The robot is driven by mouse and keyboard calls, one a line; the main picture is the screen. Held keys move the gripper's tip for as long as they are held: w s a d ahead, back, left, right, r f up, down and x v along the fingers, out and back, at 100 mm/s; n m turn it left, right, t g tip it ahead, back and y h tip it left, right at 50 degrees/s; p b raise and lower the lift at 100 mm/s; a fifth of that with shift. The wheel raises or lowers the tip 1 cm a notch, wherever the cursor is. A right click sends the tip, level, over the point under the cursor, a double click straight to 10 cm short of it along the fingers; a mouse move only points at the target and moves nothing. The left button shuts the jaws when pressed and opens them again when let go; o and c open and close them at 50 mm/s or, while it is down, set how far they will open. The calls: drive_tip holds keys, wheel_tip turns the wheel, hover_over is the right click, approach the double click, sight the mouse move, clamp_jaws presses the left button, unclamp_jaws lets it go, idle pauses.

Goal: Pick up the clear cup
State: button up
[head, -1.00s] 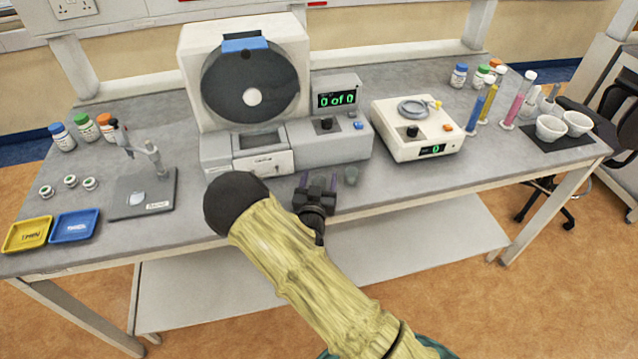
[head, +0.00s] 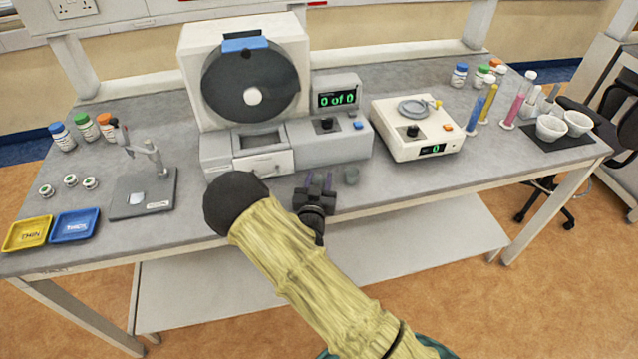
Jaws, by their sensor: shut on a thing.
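My gripper (head: 319,181) is low over the front of the bench, in front of the grey machine.
The grey machine (head: 330,150) with a "0 of 0" display stands close behind my gripper. A white device (head: 425,146) is to the right, with tubes and white bowls (head: 550,128) beyond. A stand (head: 165,183) and yellow (head: 28,235) and blue trays (head: 75,226) are left.

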drive_tip(key=shift+s+r, duration=0.1)
drive_tip(key=shift+s, duration=0.05)
drive_tip(key=shift+s+d+r+b, duration=0.1)
drive_tip(key=shift+s+r+b, duration=0.1)
drive_tip(key=shift+b, duration=0.15)
wheel_tip(320, 180, up, 6)
drive_tip(key=b, duration=0.1)
drive_tip(key=s+d+p, duration=0.2)
drive_tip(key=s+p, duration=0.3)
drive_tip(key=s, duration=0.4)
drive_tip(key=s+d+p, duration=0.3)
drive_tip(key=s+p, duration=0.2)
drive_tip(key=s, duration=0.4)
drive_tip(key=shift+s+d+r, duration=0.2)
drive_tip(key=shift+s, duration=0.1)
idle(0.4)
drive_tip(key=shift+n+y, duration=0.6)
drive_tip(key=shift+y, duration=0.3)
drive_tip(key=w+d+f, duration=0.2)
drive_tip(key=w+d, duration=0.1)
drive_tip(key=d, duration=0.1)
drive_tip(key=w+d+f, duration=0.2)
drive_tip(key=w+d, duration=0.2)
drive_tip(key=w+d+f, duration=0.3)
drive_tip(key=w+d, duration=0.1)
drive_tip(key=shift+w+f, duration=0.1)
drive_tip(key=shift+w, duration=0.1)
